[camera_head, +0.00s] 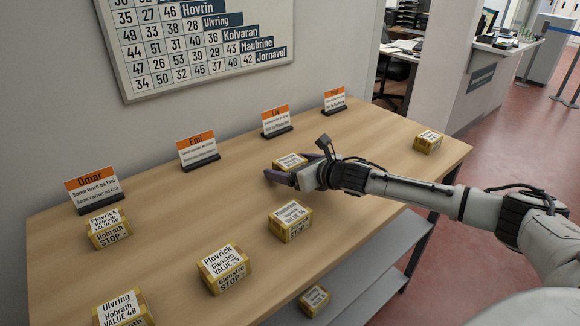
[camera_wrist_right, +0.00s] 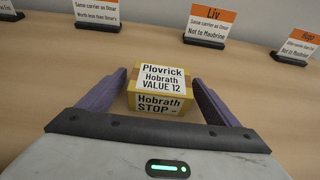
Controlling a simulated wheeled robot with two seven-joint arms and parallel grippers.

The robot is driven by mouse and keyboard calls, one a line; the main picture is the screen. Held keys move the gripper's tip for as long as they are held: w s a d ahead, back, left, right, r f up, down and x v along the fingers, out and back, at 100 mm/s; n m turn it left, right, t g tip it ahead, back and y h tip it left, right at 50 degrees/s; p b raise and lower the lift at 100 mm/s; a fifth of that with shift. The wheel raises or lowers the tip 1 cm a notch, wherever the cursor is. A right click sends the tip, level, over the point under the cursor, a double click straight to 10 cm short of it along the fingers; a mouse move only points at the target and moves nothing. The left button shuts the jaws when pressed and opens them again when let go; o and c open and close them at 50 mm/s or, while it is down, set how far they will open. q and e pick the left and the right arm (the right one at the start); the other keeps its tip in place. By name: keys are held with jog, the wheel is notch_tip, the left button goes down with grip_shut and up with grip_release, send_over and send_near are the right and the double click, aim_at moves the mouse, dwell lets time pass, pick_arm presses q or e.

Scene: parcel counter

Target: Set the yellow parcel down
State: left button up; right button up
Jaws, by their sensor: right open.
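A yellow parcel (camera_wrist_right: 160,90) labelled "Plovrick Hobrath VALUE 12" appears to rest upright on the wooden counter, between the purple fingers of my right gripper (camera_wrist_right: 159,77). The fingers are open, one on each side, with slight gaps seen in the right wrist view. In the head view the same parcel (camera_head: 290,160) is partly hidden by the gripper (camera_head: 284,174). It stands in front of the Liv sign (camera_head: 275,121). My left gripper is not in view.
Other yellow parcels stand on the counter (camera_head: 170,235): one by the Omar sign (camera_head: 108,228), several along the front (camera_head: 289,221), and one at the far right end (camera_head: 428,141). Another lies on the lower shelf (camera_head: 314,300). Emi's sign (camera_head: 198,150) has clear counter before it.

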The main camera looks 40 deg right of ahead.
jog(key=shift+r, duration=0.1)
jog(key=c, duration=1.3)
jog(key=shift+r, duration=0.35)
jog(key=shift+c, duration=0.2)
notch_tip(320, 180, up, 9)
jog(key=shift+a+f+p, duration=0.1)
jog(key=shift+f+p, duration=0.1)
jog(key=shift+p, duration=0.85)
jog(key=b, duration=0.4)
send_over(222, 185)
jog(key=d, duration=0.1)
jog(key=f, duration=0.6)
jog(key=a+f, duration=0.1)
jog(key=f, duration=0.2)
jog(key=shift+b, duration=0.4)
